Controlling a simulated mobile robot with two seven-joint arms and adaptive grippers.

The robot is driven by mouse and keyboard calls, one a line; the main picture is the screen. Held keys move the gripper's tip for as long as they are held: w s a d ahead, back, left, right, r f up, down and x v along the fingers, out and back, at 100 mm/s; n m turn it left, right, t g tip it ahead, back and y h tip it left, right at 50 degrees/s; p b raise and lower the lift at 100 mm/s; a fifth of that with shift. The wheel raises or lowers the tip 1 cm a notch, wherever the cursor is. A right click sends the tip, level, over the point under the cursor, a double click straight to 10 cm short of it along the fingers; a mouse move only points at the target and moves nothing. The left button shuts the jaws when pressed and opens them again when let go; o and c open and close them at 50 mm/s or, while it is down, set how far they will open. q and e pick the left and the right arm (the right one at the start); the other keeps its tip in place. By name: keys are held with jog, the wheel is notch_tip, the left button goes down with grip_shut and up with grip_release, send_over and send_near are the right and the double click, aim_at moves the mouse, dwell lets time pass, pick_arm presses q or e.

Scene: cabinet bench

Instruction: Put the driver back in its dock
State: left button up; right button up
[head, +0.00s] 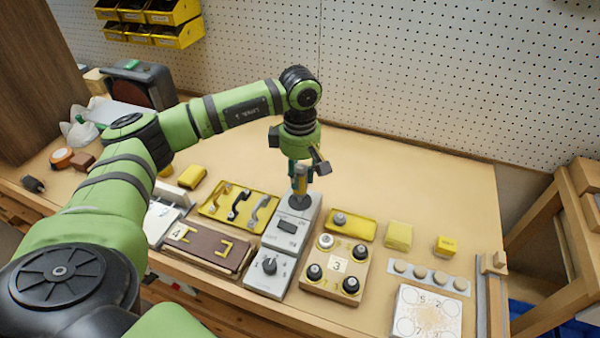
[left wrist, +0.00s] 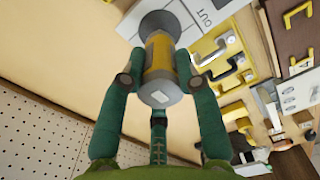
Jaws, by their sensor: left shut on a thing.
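The driver (head: 301,182) is a short cylinder with a yellow band, grey ends and a wide dark flared foot. My left gripper (head: 300,171) is shut on it from above and holds it upright. In the left wrist view, the teal fingers of the gripper (left wrist: 159,82) close around the driver (left wrist: 158,58). The driver's foot is over the far end of a long light-grey unit (head: 291,226), which has a dark window and a knob and looks like the dock. Whether the foot touches the unit I cannot tell. My right gripper is not in view.
A yellow tray (head: 213,211) with several handles and a brown board (head: 207,255) lie left of the unit. A wooden block with black knobs (head: 337,265) and a smaller yellow tray (head: 366,226) lie right. The bench behind, toward the pegboard (head: 420,80), is clear.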

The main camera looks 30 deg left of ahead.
aim_at(300, 186)
pick_arm(q)
jog(key=shift+f+b, duration=2.05)
jog(key=shift+f, duration=0.2)
dwell(2.2)
jog(key=o, duration=1.2)
jog(key=shift+c, duration=0.2)
jog(key=shift+o, duration=0.4)
jog(key=shift+o, duration=0.8)
jog(key=shift+r+p, duration=2.2)
jog(key=shift+r, duration=1.35)
